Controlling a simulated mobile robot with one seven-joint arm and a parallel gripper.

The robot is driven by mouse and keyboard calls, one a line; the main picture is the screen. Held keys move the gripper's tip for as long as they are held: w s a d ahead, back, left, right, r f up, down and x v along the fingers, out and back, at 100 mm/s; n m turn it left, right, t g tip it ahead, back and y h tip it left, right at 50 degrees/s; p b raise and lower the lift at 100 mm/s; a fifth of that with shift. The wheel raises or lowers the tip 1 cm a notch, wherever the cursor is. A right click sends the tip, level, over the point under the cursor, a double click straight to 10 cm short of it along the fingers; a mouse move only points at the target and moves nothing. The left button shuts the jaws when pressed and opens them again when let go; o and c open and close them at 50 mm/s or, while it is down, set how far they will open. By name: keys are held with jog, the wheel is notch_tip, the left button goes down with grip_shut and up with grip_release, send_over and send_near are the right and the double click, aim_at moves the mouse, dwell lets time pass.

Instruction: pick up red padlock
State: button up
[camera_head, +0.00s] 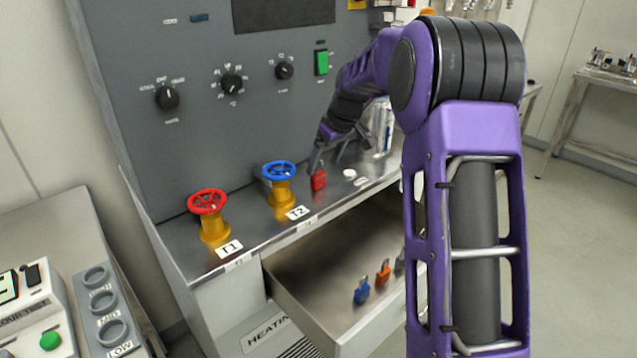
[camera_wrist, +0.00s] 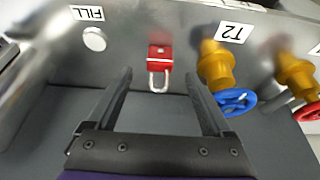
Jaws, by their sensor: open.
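The red padlock (camera_head: 319,180) is on the metal ledge of the console, to the right of the blue valve. In the wrist view the red padlock (camera_wrist: 159,58) shows its red body and silver shackle, lying ahead of and between the finger lines. My gripper (camera_head: 316,160) is just above and behind the padlock in the head view. In the wrist view my gripper (camera_wrist: 160,100) is open, with its two dark fingers apart and nothing held between them. I cannot tell whether a finger touches the padlock.
A blue-wheeled valve (camera_head: 279,172) and a red-wheeled valve (camera_head: 208,204) stand left of the padlock. A white button (camera_head: 349,174) is to its right. Below, an open drawer (camera_head: 285,302) holds a blue padlock (camera_head: 361,291) and an orange padlock (camera_head: 383,272). The panel rises behind.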

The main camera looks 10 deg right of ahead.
aim_at(319, 174)
jog(key=shift+x, duration=3.15)
jog(key=shift+c, duration=0.3)
jog(key=shift+r, duration=0.15)
grip_shut()
